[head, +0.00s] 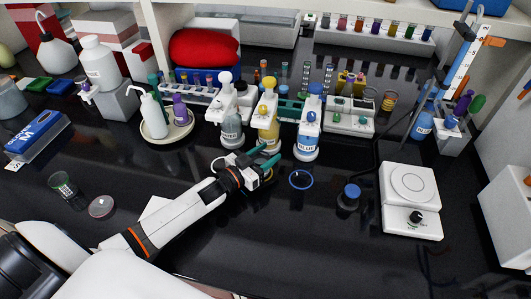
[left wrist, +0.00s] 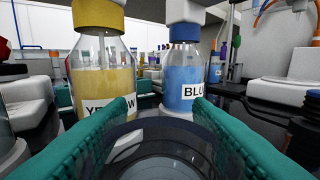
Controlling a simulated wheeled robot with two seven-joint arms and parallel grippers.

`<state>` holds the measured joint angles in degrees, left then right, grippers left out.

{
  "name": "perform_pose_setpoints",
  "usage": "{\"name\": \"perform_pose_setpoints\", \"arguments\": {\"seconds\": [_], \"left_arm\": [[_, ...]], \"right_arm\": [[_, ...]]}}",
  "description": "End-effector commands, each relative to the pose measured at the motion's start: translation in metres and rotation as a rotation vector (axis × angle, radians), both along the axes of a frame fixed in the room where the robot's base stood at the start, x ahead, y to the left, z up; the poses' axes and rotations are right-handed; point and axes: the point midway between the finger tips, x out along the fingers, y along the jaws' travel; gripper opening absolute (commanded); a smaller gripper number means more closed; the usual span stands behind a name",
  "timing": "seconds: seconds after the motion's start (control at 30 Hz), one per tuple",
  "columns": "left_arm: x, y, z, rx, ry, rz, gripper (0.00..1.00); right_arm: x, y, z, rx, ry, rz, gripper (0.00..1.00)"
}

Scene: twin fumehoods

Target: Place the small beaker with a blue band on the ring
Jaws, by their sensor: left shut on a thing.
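My left gripper (head: 268,161) has its green fingers on both sides of a clear round glass vessel, which fits the small beaker. The vessel shows in the left wrist view (left wrist: 165,155) with its dark round rim between the fingers (left wrist: 160,130); no blue band can be made out on it. In the head view the fingers mostly hide it. A blue ring (head: 301,179) lies flat and empty on the black bench, a little right of the gripper. A yellowish ring edge (head: 267,178) shows under the gripper. My right gripper is not in view.
The yellow bottle (head: 267,118) and blue bottle (head: 308,130) stand just behind the gripper. A blue-topped vessel (head: 349,196) and a white balance (head: 410,195) stand to the right. A green-marked beaker (head: 62,184) stands far left. The bench front is clear.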

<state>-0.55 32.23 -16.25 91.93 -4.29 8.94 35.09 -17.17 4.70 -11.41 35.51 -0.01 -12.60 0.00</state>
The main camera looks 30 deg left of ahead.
Motion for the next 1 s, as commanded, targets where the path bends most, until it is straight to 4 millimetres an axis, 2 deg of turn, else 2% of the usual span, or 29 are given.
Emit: {"name": "perform_pose_setpoints", "arguments": {"seconds": [0.3, 0.33, 0.47, 0.8, 1.0], "left_arm": [[0.0, 0.0, -0.003, 0.0, -0.002, -0.001, 0.21], [0.0, 0.0, -0.003, 0.0, -0.002, -0.001, 0.48], [0.0, 0.0, -0.002, 0.0, -0.002, -0.001, 0.68], [-0.001, 0.0, 0.0, 0.001, -0.001, -0.001, 0.68], [-0.028, 0.009, -0.004, 0.002, 0.002, -0.002, 0.68]], "right_arm": [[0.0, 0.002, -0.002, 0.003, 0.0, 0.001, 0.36], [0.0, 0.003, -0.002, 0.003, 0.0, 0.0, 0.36], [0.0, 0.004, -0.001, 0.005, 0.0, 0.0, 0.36], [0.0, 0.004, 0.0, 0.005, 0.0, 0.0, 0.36], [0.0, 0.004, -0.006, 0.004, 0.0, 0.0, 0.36]]}}
